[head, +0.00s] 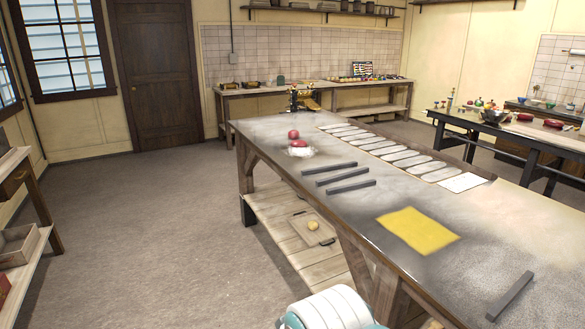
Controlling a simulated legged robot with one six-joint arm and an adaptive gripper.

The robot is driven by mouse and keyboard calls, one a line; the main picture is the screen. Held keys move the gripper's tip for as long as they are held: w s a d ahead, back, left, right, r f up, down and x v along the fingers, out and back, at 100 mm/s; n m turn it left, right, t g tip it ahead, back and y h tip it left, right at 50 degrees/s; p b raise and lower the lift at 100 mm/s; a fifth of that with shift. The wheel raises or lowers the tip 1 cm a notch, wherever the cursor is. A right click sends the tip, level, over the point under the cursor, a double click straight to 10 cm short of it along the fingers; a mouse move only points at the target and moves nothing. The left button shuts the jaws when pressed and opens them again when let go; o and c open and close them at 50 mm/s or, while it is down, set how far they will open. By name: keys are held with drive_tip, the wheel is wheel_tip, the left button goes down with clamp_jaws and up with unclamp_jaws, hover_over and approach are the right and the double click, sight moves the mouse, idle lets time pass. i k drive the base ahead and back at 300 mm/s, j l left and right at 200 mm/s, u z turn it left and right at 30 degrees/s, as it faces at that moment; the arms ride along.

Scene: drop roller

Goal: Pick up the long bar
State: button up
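Three dark grey bars lie roughly parallel on the long workbench (330,220), near its left edge: a far bar (330,168), a middle bar (342,175) and a near bar (351,187). Another dark bar (510,297) lies apart from them at the bench's near right. The bars look alike, and I cannot tell which is longest. My gripper is not in the head view. A white and teal part of my own arm shows at the bottom edge.
A yellow sheet (418,231) lies between the bars. Red items (299,144) on a white plate stand beyond them. A row of pale oval pieces (392,151) runs along the bench's far side. The floor (150,220) left of the bench is clear.

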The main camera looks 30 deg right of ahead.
sight(342, 177)
drive_tip(key=i+z, duration=0.75)
drive_tip(key=i+j+z, duration=0.1)
drive_tip(key=i+z, duration=0.15)
drive_tip(key=z, duration=0.15)
drive_tip(key=i+j+z, duration=0.35)
drive_tip(key=j+z, duration=0.1)
drive_tip(key=j, duration=0.4)
drive_tip(key=i+j+z, duration=0.15)
drive_tip(key=j, duration=0.2)
drive_tip(key=i+j+z, duration=0.15)
drive_tip(key=j, duration=0.15)
drive_tip(key=i+j+z, duration=0.15)
drive_tip(key=j, duration=0.25)
drive_tip(key=i+j+z, duration=0.15)
drive_tip(key=j, duration=0.2)
drive_tip(key=i+j+z, duration=0.15)
drive_tip(key=i, duration=0.2)
drive_tip(key=i+j+z, duration=0.15)
drive_tip(key=i+j, duration=0.05)
drive_tip(key=i, duration=0.1)
